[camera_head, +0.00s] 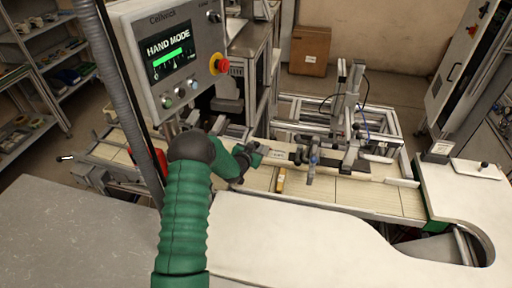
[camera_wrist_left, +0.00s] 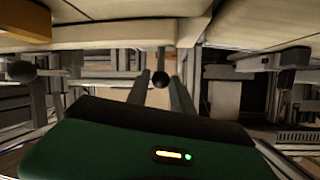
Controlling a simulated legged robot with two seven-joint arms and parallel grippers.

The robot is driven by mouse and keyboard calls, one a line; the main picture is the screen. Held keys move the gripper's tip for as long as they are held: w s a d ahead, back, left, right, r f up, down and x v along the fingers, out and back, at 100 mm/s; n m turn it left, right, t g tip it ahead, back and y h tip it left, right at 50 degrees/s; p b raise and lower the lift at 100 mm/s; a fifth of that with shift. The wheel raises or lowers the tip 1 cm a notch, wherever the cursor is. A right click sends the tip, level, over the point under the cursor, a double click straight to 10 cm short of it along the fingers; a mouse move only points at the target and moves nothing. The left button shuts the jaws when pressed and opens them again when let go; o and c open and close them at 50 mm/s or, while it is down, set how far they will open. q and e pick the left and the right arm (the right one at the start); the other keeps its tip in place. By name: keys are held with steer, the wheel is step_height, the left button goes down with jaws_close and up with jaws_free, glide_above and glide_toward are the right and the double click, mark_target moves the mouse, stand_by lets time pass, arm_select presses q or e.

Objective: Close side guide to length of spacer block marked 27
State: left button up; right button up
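A yellow-brown block also shows in the left wrist view (camera_wrist_left: 24,22). The metal side guide assembly (camera_head: 312,162) stands over the belt beyond the block. My right gripper is not in view.
A control panel (camera_head: 168,55) reading HAND MODE stands left, with a red stop button (camera_head: 219,64). A metal frame (camera_head: 352,110) rises behind the guide. A pale curved table (camera_head: 300,245) lies in front, mostly clear. A second knob (camera_wrist_left: 21,71) shows in the wrist view.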

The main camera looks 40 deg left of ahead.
arm_select(q)
steer(key=shift+s+a+f, duration=0.1)
steer(key=shift+a, duration=0.05)
jaws_close()
